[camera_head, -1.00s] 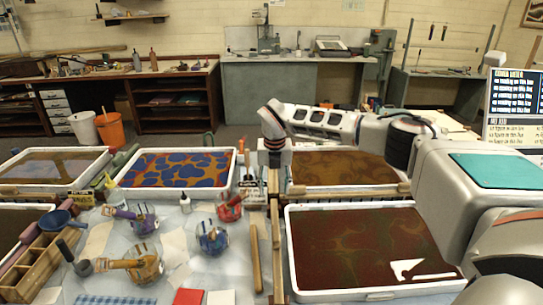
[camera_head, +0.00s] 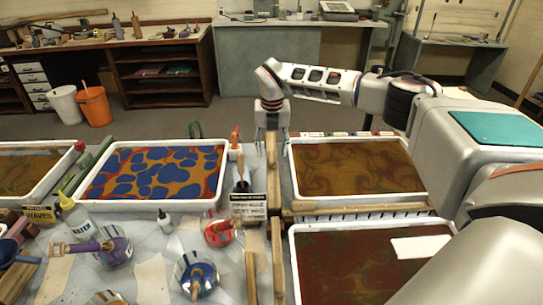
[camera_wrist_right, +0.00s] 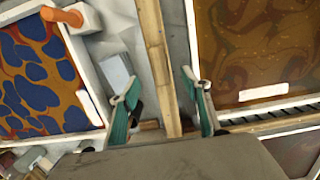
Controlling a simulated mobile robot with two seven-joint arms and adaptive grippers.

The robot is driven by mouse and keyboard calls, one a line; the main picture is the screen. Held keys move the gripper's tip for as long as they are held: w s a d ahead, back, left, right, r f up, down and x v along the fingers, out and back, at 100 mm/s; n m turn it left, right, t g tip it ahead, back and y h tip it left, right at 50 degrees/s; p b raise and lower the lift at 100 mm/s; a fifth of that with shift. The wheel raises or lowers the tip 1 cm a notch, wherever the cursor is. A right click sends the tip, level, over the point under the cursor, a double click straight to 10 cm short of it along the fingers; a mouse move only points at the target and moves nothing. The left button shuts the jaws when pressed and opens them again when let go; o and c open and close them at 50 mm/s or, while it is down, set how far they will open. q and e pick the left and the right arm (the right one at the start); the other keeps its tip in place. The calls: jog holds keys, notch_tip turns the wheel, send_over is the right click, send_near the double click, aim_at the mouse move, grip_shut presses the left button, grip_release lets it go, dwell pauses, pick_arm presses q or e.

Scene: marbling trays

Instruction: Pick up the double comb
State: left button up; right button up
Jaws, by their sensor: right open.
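A long wooden comb (camera_head: 360,206) with a row of dark teeth lies between the two right trays, along the near rim of the back one. It also shows in the right wrist view (camera_wrist_right: 272,118). I cannot tell whether it has a second row. My right gripper (camera_head: 272,138) points down, open and empty, over the gap between the two back trays. In the right wrist view its fingers (camera_wrist_right: 160,85) stand either side of a plain wooden strip (camera_wrist_right: 157,50), apart from the comb. My left gripper is not in view.
The back right tray (camera_head: 292,178) and front right tray (camera_head: 294,265) hold dark marbled baths. A blue and orange tray (camera_head: 228,170) stands left of the gripper. A small sign (camera_head: 249,206), jars and bottles crowd the middle.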

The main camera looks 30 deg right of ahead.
aim_at(272, 163)
jog(key=shift+w+f, duration=0.15)
notch_tip(272, 163, down, 2)
jog(key=shift+d+f, duration=0.1)
jog(key=f, duration=0.1)
jog(key=f+b, duration=0.1)
jog(key=f, duration=0.1)
jog(key=w+f, duration=0.1)
jog(key=f, duration=0.1)
jog(key=shift+d+f, duration=0.15)
jog(key=shift+d, duration=0.2)
jog(key=c, duration=1.1)
